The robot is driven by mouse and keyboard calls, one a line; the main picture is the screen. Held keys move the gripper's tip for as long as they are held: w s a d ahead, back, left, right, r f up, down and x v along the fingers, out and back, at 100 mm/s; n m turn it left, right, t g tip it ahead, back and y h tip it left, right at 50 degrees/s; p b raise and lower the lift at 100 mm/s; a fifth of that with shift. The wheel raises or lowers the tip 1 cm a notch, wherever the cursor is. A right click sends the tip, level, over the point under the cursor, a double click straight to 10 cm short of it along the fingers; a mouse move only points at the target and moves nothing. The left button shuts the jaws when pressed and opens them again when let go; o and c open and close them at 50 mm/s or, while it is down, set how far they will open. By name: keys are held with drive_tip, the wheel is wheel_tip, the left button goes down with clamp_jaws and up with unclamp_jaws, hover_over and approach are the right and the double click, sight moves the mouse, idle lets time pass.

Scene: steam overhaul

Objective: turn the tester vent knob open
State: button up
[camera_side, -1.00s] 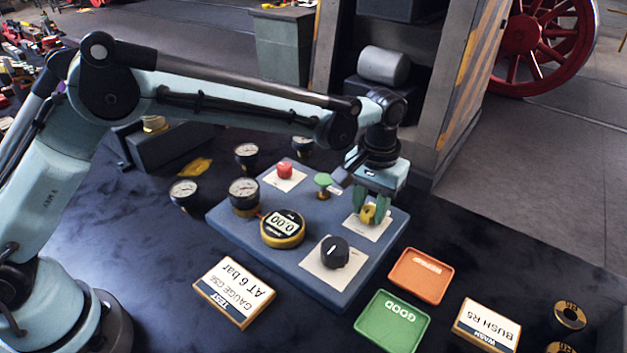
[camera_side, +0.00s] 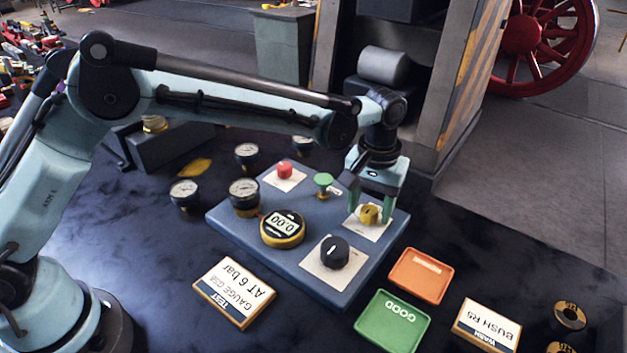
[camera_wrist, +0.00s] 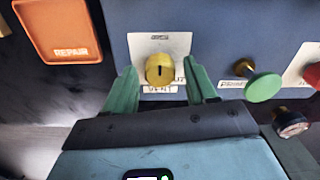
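The tester vent knob is a round yellow knob (camera_side: 369,214) on a white label plate at the right end of the blue-grey tester panel (camera_side: 225,216). In the wrist view the knob (camera_wrist: 160,69) carries a dark mark that stands about upright in the picture. A label reading VENT sits below it, and other small lettering is partly covered. My gripper (camera_side: 371,220) is above the plate with its green fingers spread. In the wrist view the gripper (camera_wrist: 160,66) has one finger on each side of the knob, with gaps between; it holds nothing.
A green button (camera_side: 323,180), red button (camera_side: 285,170), black knob (camera_side: 334,252) and digital gauge (camera_side: 283,228) share the panel. Several dial gauges stand at its left. An orange tray (camera_side: 420,276) and green GOOD tray (camera_side: 393,321) lie right of the panel.

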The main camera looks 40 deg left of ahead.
sight(367, 208)
drive_tip(key=shift+r, duration=0.1)
wheel_tip(367, 208, up, 12)
drive_tip(key=shift+f, duration=0.1)
idle(0.6)
drive_tip(key=s+a+r+m+t, duration=0.1)
drive_tip(key=s+a+r+t, duration=0.15)
drive_tip(key=a, duration=0.35)
drive_tip(key=s+a+r+t, duration=0.1)
drive_tip(key=s+a+r, duration=0.1)
drive_tip(key=s+a, duration=0.35)
drive_tip(key=s+a+f+t, duration=0.1)
drive_tip(key=s+a+f, duration=0.1)
drive_tip(key=s+a, duration=0.1)
drive_tip(key=s+a+f+t, duration=0.1)
drive_tip(key=s+a+f, duration=0.1)
drive_tip(key=s+a, duration=0.1)
drive_tip(key=s+a+f+m+t, duration=0.1)
drive_tip(key=s+a+f, duration=0.2)
drive_tip(key=s+a, duration=0.1)
drive_tip(key=shift+t, duration=0.35)
